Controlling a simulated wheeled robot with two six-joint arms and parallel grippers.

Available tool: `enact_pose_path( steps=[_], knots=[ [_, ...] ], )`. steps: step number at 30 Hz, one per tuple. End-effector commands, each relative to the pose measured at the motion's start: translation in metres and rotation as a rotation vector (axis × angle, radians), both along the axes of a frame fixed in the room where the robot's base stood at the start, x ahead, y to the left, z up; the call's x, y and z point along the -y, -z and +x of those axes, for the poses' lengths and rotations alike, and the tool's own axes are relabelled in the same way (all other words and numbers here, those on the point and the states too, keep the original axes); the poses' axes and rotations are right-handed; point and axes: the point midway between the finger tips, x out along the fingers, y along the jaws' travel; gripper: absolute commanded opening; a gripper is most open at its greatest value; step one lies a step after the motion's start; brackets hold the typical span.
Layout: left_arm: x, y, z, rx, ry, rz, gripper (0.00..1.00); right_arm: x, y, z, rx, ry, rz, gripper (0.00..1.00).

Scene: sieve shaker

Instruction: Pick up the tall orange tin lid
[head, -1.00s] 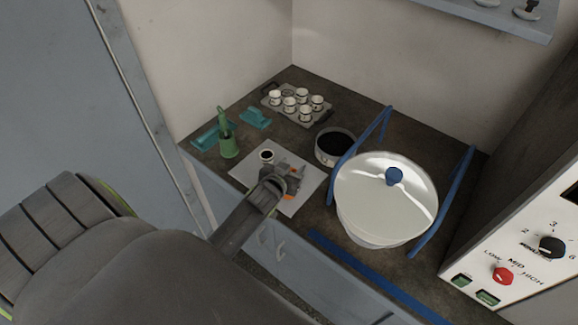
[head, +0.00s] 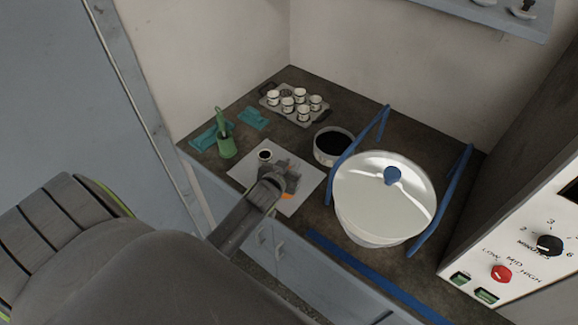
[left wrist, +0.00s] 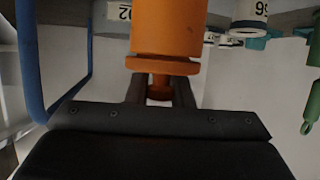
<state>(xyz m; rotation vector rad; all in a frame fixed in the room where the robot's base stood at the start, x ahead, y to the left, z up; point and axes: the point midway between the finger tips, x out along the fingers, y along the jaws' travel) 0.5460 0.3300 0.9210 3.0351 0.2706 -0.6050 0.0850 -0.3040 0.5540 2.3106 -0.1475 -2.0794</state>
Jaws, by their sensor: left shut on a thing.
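An orange tin (left wrist: 168,28) with a wider orange lid (left wrist: 163,66) shows at the top of the left wrist view. A narrow orange knob (left wrist: 160,82) on the lid is between the fingers of my left gripper (left wrist: 160,92), which is shut on it. The lid lies against the tin or very near it; I cannot tell which. In the head view my left gripper (head: 277,184) is over a pale sheet (head: 296,206) on the dark counter. It hides most of the orange tin, leaving a small orange patch (head: 287,196). My right gripper is not in view.
A small white tin (head: 265,155) stands on the sheet beside my gripper. A large lidded pan (head: 385,200) between blue rails (head: 440,200) is at right.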

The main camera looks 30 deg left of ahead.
Motion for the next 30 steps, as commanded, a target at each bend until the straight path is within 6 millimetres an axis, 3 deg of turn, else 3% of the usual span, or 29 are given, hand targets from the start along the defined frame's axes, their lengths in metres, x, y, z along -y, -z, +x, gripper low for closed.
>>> enact_pose_path(
  steps=[15, 25, 30],
  knots=[
    [0.0, -0.079, 0.001, 0.005, 0.001, 0.003, 0.0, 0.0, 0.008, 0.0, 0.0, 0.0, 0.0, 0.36],
    [0.001, -0.098, 0.001, 0.002, 0.0, 0.0, 0.0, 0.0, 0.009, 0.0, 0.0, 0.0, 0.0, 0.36],
    [0.015, -0.117, 0.01, 0.01, 0.007, 0.0, 0.0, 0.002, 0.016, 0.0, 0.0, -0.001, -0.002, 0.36]
  ],
)
